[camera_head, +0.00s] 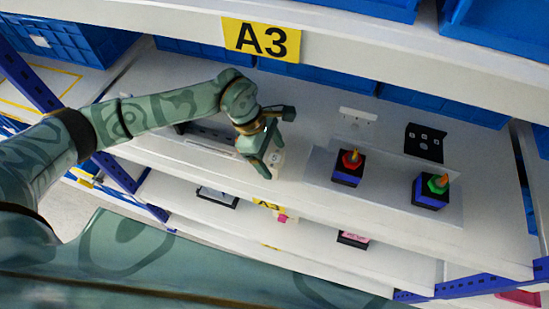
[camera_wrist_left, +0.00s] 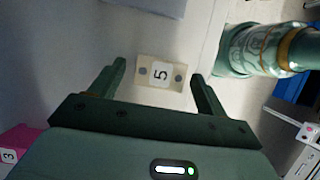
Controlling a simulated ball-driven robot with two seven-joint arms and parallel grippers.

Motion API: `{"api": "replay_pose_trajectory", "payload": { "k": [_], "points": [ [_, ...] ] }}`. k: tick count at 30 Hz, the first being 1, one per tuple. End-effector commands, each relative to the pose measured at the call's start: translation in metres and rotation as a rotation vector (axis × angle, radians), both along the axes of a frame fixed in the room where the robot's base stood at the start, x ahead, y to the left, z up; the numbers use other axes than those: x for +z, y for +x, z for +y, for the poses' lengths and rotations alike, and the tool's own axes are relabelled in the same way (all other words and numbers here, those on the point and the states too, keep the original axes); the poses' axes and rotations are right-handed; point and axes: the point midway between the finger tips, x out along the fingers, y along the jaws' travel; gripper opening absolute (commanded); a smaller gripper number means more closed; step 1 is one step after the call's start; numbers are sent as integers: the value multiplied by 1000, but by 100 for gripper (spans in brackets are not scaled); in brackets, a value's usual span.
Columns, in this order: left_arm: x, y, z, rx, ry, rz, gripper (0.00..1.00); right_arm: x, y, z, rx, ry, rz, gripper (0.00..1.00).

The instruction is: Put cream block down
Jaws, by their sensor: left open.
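The cream block (camera_wrist_left: 152,72) carries a white label with a 5 and has a grey dot on each side of it. In the left wrist view it lies between the fingertips of my left gripper (camera_wrist_left: 159,76), with a visible gap to each finger. In the head view the cream block (camera_head: 277,161) shows as a small pale face beside the fingers of my left gripper (camera_head: 272,150), over the white shelf (camera_head: 310,215). The fingers partly hide it there, and its contact with the shelf is unclear. My right gripper is in neither view.
A red-knobbed switch box (camera_head: 347,176) and a green-knobbed one (camera_head: 428,199) stand on a grey tray to the right. A black panel (camera_head: 424,142) lies behind. A pink block (camera_wrist_left: 18,143) sits at left in the wrist view. The upper shelf with the A3 sign (camera_head: 261,39) overhangs the back.

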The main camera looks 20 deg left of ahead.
Motion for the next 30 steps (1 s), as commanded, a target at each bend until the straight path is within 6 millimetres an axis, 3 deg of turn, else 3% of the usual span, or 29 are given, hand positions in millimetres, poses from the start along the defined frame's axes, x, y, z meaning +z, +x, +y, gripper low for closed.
{"api": "replay_pose_trajectory", "payload": {
  "k": [6,12,24,28,30],
  "points": [
    [48,2,21,1,2,-5,76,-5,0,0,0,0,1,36],
    [80,2,34,1,1,-2,76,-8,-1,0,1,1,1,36],
    [90,1,37,0,0,-1,76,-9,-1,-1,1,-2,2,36],
    [89,-4,20,-5,-67,7,76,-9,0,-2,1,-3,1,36],
    [91,-12,-9,-2,-193,21,76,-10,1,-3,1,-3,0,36]
  ]
}}
